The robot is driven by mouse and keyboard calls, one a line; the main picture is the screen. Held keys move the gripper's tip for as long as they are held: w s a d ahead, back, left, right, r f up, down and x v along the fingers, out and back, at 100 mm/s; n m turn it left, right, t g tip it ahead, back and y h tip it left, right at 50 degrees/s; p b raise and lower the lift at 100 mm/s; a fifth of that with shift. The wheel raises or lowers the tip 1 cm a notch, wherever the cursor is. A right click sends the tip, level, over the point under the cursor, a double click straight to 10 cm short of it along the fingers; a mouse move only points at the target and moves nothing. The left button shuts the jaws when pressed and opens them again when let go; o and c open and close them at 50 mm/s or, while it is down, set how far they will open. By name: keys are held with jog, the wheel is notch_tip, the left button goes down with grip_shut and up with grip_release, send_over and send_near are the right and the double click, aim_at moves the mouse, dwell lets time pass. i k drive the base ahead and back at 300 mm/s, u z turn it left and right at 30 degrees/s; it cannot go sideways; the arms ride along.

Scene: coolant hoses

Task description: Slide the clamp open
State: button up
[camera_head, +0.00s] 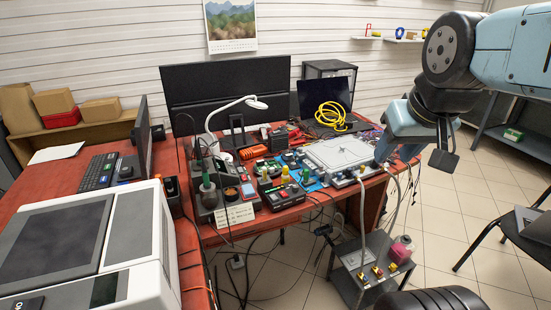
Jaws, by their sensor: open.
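The white plate-like unit (342,153) lies on the right end of the red bench. Small blue fittings (345,179) line its front edge. Pale hoses hang from there; one (362,212) drops to the low grey cart, and another (395,203) hangs further right. The clamp is too small to make out and may be hidden by my gripper. My gripper (412,156) hangs from the upper right, pointing down near the unit's right front corner. It is open, with nothing seen between its fingers. I cannot tell whether it touches a hose.
The grey cart (372,270) below holds yellow fittings and a pink bottle (401,249). Electronics and tools crowd the red bench (285,215) to the left. A black chair (515,235) stands at right. Tiled floor between bench and chair is clear.

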aim_at(271, 170)
jog(key=i, duration=0.85)
jog(key=u, duration=0.05)
